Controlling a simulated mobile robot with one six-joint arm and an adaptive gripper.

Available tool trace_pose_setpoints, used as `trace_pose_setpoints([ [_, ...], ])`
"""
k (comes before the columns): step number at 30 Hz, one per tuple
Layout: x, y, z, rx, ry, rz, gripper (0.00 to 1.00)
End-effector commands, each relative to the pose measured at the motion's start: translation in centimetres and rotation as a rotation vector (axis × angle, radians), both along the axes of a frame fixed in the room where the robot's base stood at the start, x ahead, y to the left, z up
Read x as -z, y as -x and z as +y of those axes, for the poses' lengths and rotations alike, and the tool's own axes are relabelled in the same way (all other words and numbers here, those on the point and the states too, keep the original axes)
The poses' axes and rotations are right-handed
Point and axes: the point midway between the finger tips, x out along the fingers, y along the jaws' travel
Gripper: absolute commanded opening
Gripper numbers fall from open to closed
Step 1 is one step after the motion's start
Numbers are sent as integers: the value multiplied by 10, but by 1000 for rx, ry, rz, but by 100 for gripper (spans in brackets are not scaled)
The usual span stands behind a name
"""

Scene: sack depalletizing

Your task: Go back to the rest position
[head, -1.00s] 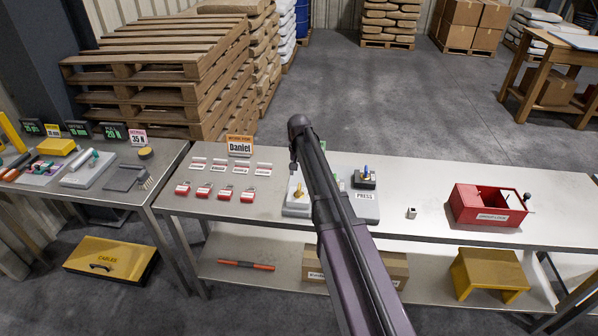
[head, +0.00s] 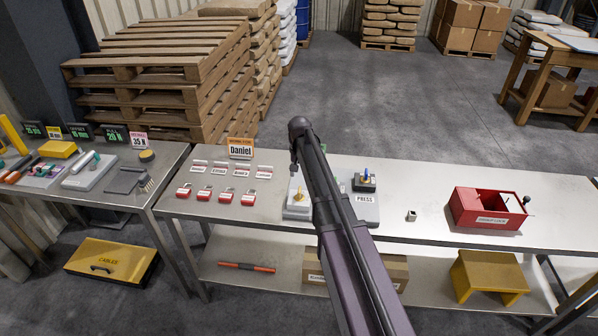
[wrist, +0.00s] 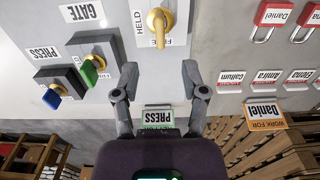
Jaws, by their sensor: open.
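My gripper (wrist: 161,92) is open and empty in the wrist view, its two fingers spread in front of the lockout panel (wrist: 205,40). A yellow knob (wrist: 157,22) on that panel lies just beyond the fingertips. In the head view my arm reaches over the middle of the steel bench (head: 420,225) and hides part of the panel; the fingers are mostly hidden there.
Several red padlocks (head: 226,195) and name tags lie left of my arm, behind them an orange Daniel sign (head: 240,148). A red lockout box (head: 487,210) and a small block (head: 411,215) stand right. Pallets (head: 150,80) rise behind. The floor (head: 400,100) beyond is clear.

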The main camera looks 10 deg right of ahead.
Motion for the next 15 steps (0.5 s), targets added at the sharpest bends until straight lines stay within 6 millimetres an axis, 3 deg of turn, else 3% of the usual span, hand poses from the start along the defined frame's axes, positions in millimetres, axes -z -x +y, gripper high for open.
trace_pose_setpoints([
  [8,0,20,1,-18,0,0,56],
  [15,0,75,2,-75,0,0,56],
])
